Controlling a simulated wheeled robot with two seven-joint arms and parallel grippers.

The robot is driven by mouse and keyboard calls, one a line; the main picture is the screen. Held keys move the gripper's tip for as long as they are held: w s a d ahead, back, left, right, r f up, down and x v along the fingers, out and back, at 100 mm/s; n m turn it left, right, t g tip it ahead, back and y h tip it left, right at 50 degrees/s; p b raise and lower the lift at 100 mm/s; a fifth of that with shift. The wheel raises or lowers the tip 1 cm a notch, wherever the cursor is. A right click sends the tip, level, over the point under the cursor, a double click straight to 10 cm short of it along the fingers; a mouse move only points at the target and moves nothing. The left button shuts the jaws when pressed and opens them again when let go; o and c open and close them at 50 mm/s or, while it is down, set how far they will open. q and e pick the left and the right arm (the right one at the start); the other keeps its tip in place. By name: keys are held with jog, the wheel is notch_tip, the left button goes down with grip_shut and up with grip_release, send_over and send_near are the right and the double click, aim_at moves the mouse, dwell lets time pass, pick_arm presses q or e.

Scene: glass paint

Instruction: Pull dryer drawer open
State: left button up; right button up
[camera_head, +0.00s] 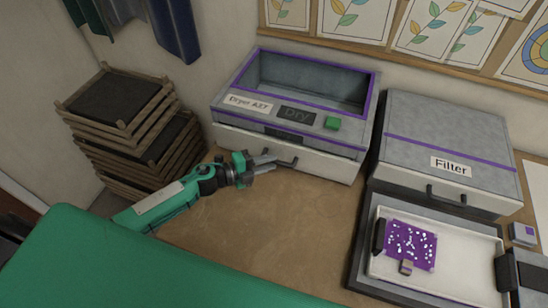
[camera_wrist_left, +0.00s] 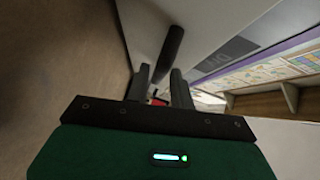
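The dryer (camera_head: 300,103) is a grey box with purple trim, a "Dryer A27" label, a "Dry" panel and a green button. Its white-fronted drawer (camera_head: 325,164) looks shut, with a dark bar handle (camera_head: 286,162) on the front. My left gripper (camera_head: 275,161) reaches the handle from the left, fingers spread. In the left wrist view, the dark handle (camera_wrist_left: 172,48) runs down toward the gap between the two fingers of the left gripper (camera_wrist_left: 161,78). Whether they touch it I cannot tell. My right gripper is not in view.
A grey "Filter" box (camera_head: 440,140) stands right of the dryer. In front of it a white tray (camera_head: 465,260) holds a purple perforated board (camera_head: 410,245). Stacked wooden frames (camera_head: 135,125) stand at the left. The brown tabletop (camera_head: 290,225) before the dryer is clear.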

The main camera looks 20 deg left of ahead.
pick_arm(q)
jog(key=shift+x, duration=1.2)
jog(key=shift+c, duration=0.6)
grip_shut()
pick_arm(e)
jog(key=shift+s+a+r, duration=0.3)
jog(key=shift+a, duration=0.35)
pick_arm(q)
jog(key=shift+f, duration=0.1)
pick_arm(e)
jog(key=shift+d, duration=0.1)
